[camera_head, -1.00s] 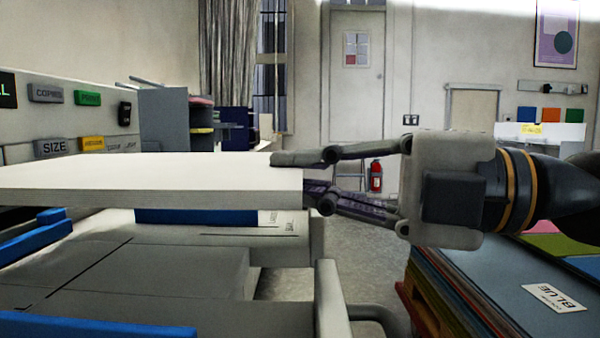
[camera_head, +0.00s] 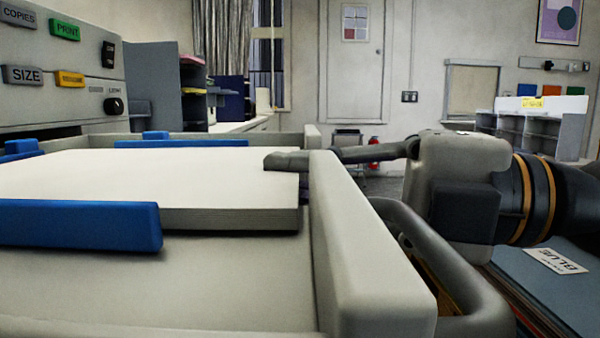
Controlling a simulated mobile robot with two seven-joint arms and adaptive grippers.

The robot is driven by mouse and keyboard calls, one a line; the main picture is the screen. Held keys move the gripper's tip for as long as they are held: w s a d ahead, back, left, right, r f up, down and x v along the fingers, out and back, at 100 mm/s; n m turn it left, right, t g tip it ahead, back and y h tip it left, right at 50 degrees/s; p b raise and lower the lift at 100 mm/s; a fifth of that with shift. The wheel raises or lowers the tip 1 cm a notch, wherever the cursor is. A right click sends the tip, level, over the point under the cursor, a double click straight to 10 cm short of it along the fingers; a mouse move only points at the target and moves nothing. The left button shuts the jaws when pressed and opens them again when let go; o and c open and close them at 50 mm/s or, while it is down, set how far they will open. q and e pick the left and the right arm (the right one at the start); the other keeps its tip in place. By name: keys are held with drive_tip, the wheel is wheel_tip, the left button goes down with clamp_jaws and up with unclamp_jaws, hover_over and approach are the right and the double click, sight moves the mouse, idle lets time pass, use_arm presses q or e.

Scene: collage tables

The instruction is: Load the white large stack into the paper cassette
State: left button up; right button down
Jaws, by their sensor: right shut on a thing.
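The white large stack (camera_head: 150,178) lies flat and level within the walls of the grey paper cassette (camera_head: 372,250), between its blue guides. One blue guide (camera_head: 75,224) is at the near side and another (camera_head: 180,143) at the far side. My right gripper (camera_head: 285,170) is shut on the stack's right edge. Its upper finger lies on top of the sheets; the lower finger is hidden behind the cassette's right wall. I cannot tell whether the stack touches the cassette floor. My left gripper is not in view.
The copier panel with COPIES, PRINT (camera_head: 64,28) and SIZE buttons stands at the left. The cassette's curved handle (camera_head: 450,265) sticks out on the right, below my right gripper. A blue sheet stack with a BLUE label (camera_head: 554,260) lies at the lower right.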

drive_tip(key=c, duration=1.6)
unclamp_jaws()
drive_tip(key=shift+r, duration=0.1)
drive_tip(key=shift+d, duration=0.1)
drive_tip(key=v, duration=1.2)
